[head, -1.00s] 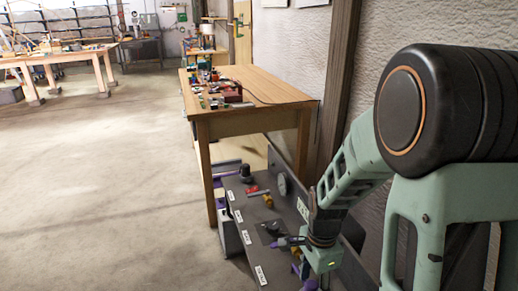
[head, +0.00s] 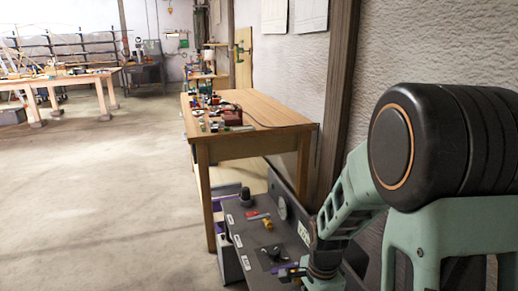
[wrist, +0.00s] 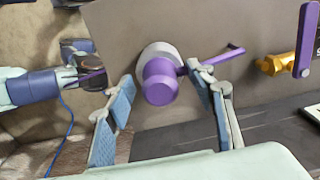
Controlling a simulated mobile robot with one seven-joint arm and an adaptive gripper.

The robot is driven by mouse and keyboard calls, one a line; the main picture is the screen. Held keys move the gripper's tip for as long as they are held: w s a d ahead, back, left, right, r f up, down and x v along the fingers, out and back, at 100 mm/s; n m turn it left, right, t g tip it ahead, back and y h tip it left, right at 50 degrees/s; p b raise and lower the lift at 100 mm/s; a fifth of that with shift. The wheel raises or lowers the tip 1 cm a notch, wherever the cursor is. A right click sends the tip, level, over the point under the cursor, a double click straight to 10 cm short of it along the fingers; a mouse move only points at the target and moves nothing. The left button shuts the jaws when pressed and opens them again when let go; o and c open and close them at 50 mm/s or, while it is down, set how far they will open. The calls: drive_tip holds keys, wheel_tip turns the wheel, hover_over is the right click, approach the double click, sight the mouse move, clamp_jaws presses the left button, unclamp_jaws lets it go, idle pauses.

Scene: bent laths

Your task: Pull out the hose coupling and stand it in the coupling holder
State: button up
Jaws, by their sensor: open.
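In the wrist view a purple round cylinder (wrist: 160,82) with a pale grey collar stands out from a grey-brown panel (wrist: 220,25); it looks like the hose coupling. A thin purple lever (wrist: 230,54) shows just to its right. My gripper (wrist: 168,112) is open, with one blue-padded finger on each side of the cylinder; I cannot tell whether either finger touches it. In the head view my gripper's end is low, over the dark console, and its fingers are not clear. I cannot make out the coupling holder for certain.
The console (head: 240,225) carries a black knob (head: 246,197) and a red part (head: 258,216). In the wrist view a brass fitting (wrist: 276,63) and purple handle (wrist: 303,42) lie right; a blue-grey cylinder (wrist: 35,87) with a blue cable is left. A wooden table (head: 255,122) stands behind.

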drive_tip(key=shift+c, duration=0.6)
clamp_jaws()
drive_tip(key=shift+r, duration=0.15)
drive_tip(key=shift+r+p, duration=2.6)
drive_tip(key=shift+r, duration=0.3)
